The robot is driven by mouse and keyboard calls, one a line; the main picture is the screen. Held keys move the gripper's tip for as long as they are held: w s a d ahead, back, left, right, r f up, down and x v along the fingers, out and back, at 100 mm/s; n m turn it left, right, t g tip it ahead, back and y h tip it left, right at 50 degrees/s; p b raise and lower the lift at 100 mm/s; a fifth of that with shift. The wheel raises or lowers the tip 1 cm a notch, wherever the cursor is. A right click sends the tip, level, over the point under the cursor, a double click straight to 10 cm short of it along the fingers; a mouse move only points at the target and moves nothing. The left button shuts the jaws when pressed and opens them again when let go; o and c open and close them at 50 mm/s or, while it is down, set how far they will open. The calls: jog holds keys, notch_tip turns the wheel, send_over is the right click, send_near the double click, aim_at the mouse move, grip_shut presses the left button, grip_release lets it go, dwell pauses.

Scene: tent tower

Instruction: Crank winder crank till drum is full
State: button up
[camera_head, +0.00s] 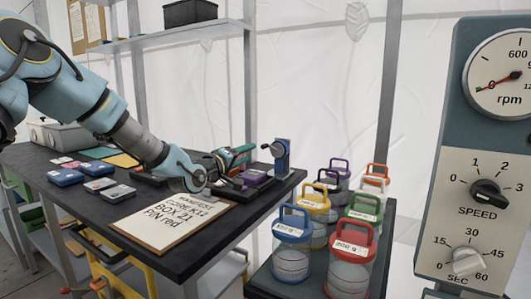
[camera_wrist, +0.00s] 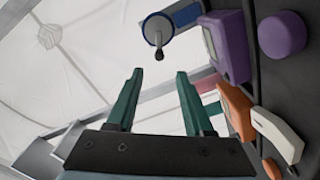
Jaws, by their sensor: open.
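A blue winder (camera_head: 282,152) stands upright at the right end of the dark table, with a small crank arm and dark knob (camera_head: 265,146) on its left side. In the wrist view, a blue and grey round part with a dark crank knob (camera_wrist: 159,55) shows ahead of the fingers. My gripper (camera_head: 240,153) has teal fingers and is left of the winder, apart from the knob. In the wrist view my gripper (camera_wrist: 157,90) is open, with nothing between its fingers. How much is wound on the drum cannot be seen.
A purple box (camera_wrist: 230,45), an orange box (camera_wrist: 237,110) and a white box (camera_wrist: 277,135) are close on the right in the wrist view. A manifest board (camera_head: 172,222) lies at the table front. Colored canisters (camera_head: 350,272) stand right of the table, near a control panel (camera_head: 478,145).

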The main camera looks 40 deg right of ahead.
aim_at(262, 147)
jog(key=p+x, duration=0.2)
jog(key=x, duration=0.8)
jog(key=shift+d, duration=0.2)
grip_shut()
